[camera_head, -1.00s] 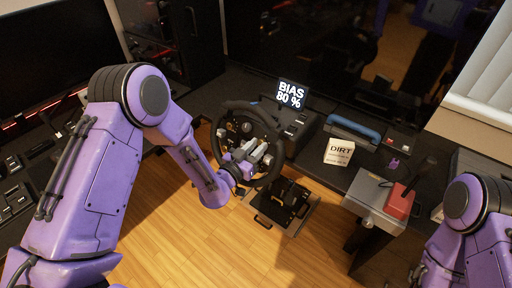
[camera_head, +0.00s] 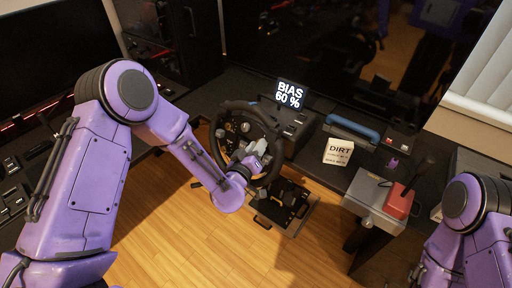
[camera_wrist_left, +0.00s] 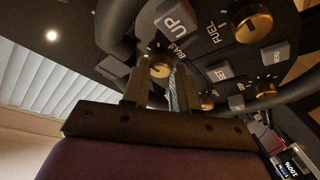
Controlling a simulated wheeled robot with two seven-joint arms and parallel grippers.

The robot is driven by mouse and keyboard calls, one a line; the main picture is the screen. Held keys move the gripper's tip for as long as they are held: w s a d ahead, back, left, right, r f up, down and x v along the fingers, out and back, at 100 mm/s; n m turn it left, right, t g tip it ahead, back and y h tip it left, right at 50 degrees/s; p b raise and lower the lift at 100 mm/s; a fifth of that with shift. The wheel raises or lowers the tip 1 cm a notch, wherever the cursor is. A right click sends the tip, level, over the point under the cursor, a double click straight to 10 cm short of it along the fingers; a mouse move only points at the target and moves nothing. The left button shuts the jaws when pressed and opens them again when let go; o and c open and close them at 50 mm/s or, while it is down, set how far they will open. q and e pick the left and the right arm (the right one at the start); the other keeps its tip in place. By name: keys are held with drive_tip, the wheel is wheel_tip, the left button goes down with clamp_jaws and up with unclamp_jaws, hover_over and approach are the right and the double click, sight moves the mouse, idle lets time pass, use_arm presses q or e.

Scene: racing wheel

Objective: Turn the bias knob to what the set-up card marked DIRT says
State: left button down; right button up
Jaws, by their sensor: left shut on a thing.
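The racing wheel (camera_head: 222,117) is mounted at the desk's front edge. My left gripper (camera_head: 258,152) is at the lower right part of its face. In the left wrist view its fingers (camera_wrist_left: 160,82) are shut on the brass bias knob (camera_wrist_left: 160,66), beside the BIAS label. In the head view the fingers hide that knob. The display (camera_head: 290,94) above the wheel reads BIAS 60 %. The cream set-up card (camera_head: 339,151) marked DIRT stands to the right; its smaller lines are too small to read. My right arm shows at the lower right, its gripper out of view.
Close to the fingers are an UP button (camera_wrist_left: 177,17), a FUEL knob (camera_wrist_left: 254,27) and other buttons. Pedals (camera_head: 284,203) stand below the wheel.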

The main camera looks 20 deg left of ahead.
use_arm(q)
drive_tip(key=shift+n, duration=0.5)
drive_tip(key=c, duration=1.1)
unclamp_jaws()
drive_tip(key=shift+c, duration=0.2)
drive_tip(key=shift+s, duration=0.4)
drive_tip(key=s+r+b, duration=0.1)
drive_tip(key=s+b, duration=0.2)
drive_tip(key=s, duration=0.6)
drive_tip(key=shift+s+a, duration=0.3)
drive_tip(key=shift+a, duration=0.15)
